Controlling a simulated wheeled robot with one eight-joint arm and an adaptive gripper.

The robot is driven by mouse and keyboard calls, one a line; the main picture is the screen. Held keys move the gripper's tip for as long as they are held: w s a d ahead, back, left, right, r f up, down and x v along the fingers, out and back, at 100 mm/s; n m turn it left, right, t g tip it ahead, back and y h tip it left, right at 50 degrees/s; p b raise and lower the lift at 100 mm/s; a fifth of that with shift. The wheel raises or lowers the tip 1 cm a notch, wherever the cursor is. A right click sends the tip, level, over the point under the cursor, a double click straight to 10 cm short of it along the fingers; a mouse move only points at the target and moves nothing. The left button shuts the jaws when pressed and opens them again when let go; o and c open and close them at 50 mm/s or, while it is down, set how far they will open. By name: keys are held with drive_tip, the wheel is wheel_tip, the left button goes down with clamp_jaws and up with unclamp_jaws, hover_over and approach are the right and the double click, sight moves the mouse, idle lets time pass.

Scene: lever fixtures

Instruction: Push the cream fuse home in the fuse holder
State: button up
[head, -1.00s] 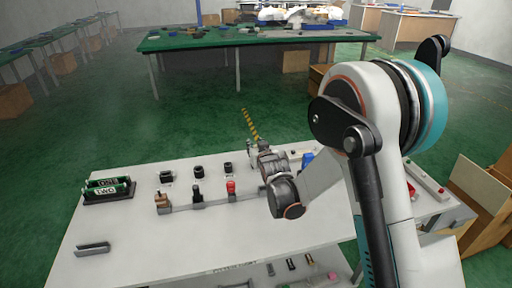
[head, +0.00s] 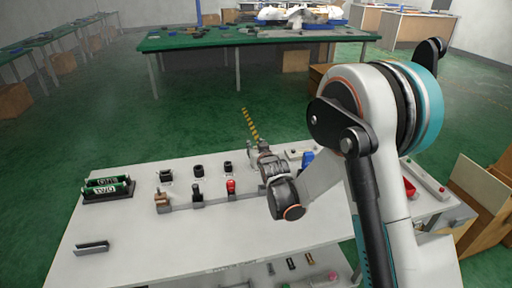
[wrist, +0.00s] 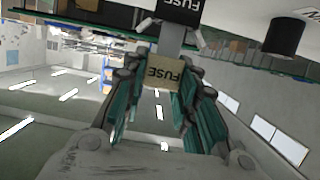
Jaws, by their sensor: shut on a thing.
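The cream fuse (wrist: 165,73), lettered FUSE, sits between the fingers of my gripper (wrist: 157,85) in the wrist view. My gripper is shut on it. A grey piece (wrist: 173,40) shows just beyond the fuse, and past it is a black block (wrist: 180,11), also lettered FUSE, which looks like the fuse holder. Whether the fuse touches the holder or how deep it sits is unclear. In the head view my gripper (head: 262,150) is over the far right part of the white table, and I cannot make out the fuse or holder there.
The white table (head: 190,245) carries a row of fixtures left of my gripper, including a red-topped one (head: 231,186) and a black one (head: 197,190). A dark rack with green cylinders (head: 108,188) stands at the left. The table's front is mostly clear.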

drive_tip(key=shift+f, duration=0.7)
drive_tip(key=o, duration=0.9)
drive_tip(key=v, duration=1.2)
drive_tip(key=shift+d, duration=0.1)
